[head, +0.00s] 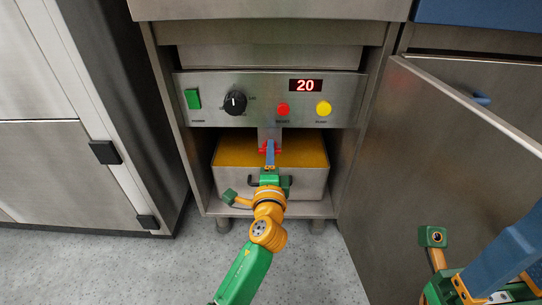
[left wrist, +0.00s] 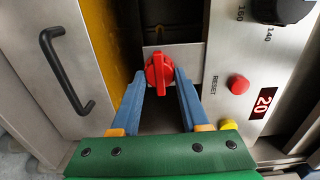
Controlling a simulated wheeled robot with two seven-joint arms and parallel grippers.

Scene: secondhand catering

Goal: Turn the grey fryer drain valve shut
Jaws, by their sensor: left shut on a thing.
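The drain valve handle (left wrist: 158,75) is red, not grey, in these views. It sits on a pale plate under the fryer's control panel. In the left wrist view the blue fingers of my left gripper (left wrist: 162,84) are shut on the handle, one on each side. The handle's turn angle is hard to judge. My right gripper (head: 505,262) shows partly at the lower right, away from the valve; its fingertips are not clear.
A steel drawer or pan (head: 318,184) with yellow-brown contents and a black handle (left wrist: 62,75) stands below the panel (head: 255,110). The panel has a black dial (head: 235,103), buttons and a display (head: 305,86) reading 20. An open steel door (head: 425,165) stands right.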

